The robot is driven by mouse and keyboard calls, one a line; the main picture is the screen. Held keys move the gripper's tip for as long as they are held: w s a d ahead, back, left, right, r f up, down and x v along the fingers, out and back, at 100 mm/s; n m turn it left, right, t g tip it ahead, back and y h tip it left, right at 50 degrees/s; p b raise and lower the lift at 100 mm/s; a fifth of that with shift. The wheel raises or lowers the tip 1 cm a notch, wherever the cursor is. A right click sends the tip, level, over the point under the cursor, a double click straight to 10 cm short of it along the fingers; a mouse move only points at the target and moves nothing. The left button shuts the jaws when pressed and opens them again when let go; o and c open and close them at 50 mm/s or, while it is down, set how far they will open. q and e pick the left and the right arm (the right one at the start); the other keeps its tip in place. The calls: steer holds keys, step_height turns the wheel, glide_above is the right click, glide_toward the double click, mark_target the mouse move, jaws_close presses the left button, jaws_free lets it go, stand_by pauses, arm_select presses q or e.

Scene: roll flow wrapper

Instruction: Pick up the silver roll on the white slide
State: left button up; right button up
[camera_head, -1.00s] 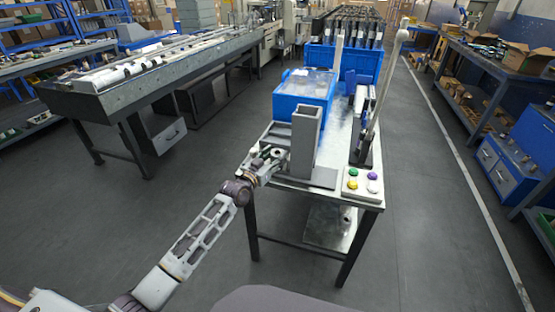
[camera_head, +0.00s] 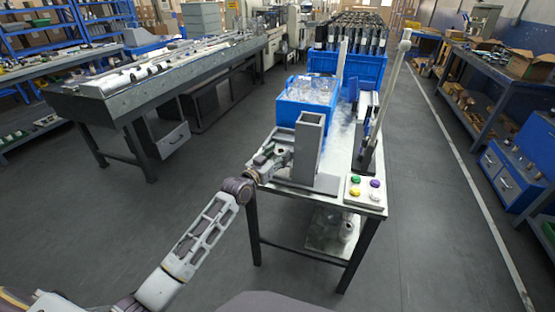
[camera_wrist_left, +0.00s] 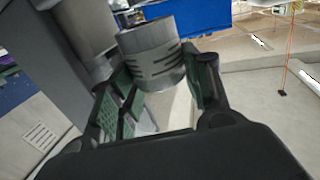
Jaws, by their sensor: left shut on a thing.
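The silver roll (camera_wrist_left: 152,55) is a short metallic cylinder with dark stripes on its side. In the left wrist view it stands slightly tilted between the two green-padded fingers of my left gripper (camera_wrist_left: 163,82). The gripper is shut on it. In the head view my left gripper (camera_head: 272,160) is at the table's left edge, beside the grey upright column (camera_head: 309,145). The roll is too small there to make out clearly. A pale surface (camera_wrist_left: 178,112) shows below the roll in the wrist view; I cannot tell whether the roll touches it. My right gripper is out of view.
The table (camera_head: 340,125) carries a blue bin (camera_head: 297,113) with clear contents, a button box (camera_head: 365,190) and a thin pole (camera_head: 390,95) on the right. The grey column stands close to my left gripper. Floor is open left of the table.

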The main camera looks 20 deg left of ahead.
mark_target(277, 153)
arm_select(q)
steer(key=shift+r+p, duration=0.65)
steer(key=shift+r, duration=2.45)
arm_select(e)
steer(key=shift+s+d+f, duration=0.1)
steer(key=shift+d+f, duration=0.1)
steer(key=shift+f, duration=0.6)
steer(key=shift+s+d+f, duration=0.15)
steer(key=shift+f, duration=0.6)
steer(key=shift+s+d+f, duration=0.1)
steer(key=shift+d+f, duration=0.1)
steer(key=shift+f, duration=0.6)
